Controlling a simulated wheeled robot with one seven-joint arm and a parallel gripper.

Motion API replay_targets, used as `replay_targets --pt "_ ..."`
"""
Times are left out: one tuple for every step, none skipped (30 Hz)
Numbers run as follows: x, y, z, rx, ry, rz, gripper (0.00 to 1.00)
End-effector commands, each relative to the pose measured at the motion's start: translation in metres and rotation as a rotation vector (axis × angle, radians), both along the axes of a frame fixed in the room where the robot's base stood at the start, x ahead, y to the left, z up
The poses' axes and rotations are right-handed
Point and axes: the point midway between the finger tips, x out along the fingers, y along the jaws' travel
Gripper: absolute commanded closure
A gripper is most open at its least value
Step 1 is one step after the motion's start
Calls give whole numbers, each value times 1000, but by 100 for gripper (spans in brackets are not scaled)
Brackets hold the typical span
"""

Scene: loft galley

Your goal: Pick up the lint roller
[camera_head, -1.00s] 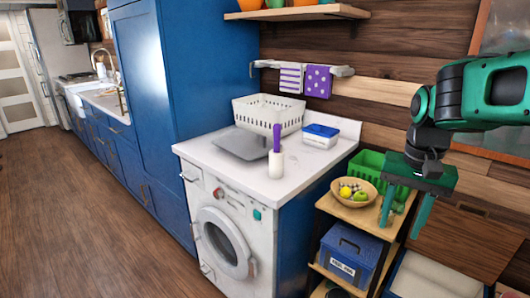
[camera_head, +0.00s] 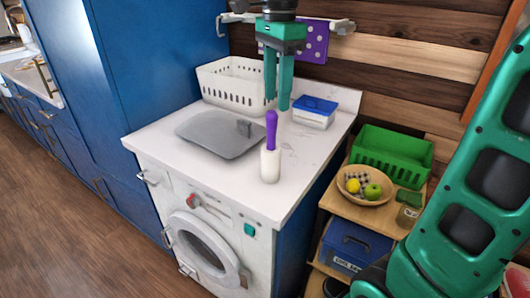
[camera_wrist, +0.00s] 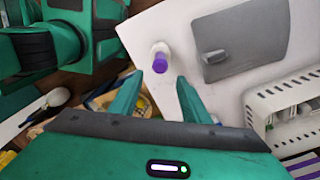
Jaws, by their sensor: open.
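The lint roller (camera_head: 270,158) stands upright on the white countertop above the washing machine, its white roll down and its purple handle up. In the wrist view its purple handle end (camera_wrist: 158,64) shows just beyond the fingertips, a little left of the middle between them. My gripper (camera_head: 277,105) is open and empty, pointing down above the counter. In the head view its fingers appear above and behind the roller; they do not touch it.
A white basket (camera_head: 235,85) and a blue-lidded box (camera_head: 314,112) stand behind. A shelf at right holds a fruit bowl (camera_head: 366,190) and a green crate (camera_head: 393,152). The counter's front is clear.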

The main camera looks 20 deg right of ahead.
Motion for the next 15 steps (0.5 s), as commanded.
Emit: replay_targets --pt "-1 6 -8 0 3 12 57" --pt "-1 9 -13 0 3 16 57" --pt "-1 12 -19 0 3 22 57" --pt "-1 14 -24 0 3 25 57" --pt "-1 16 -27 0 3 28 57" --pt "-1 18 -32 0 2 31 57" --pt "0 19 -34 0 2 33 57" --pt "-1 20 -37 0 1 35 57" --pt "-1 20 -39 0 1 36 57" --pt "0 21 -40 0 1 37 57" --pt "-1 21 -41 0 1 38 57" --pt "0 22 -44 0 1 38 57" --pt "0 22 -46 0 1 39 57" --pt "0 22 -49 0 1 39 57" --pt "-1 21 -55 0 3 39 57"
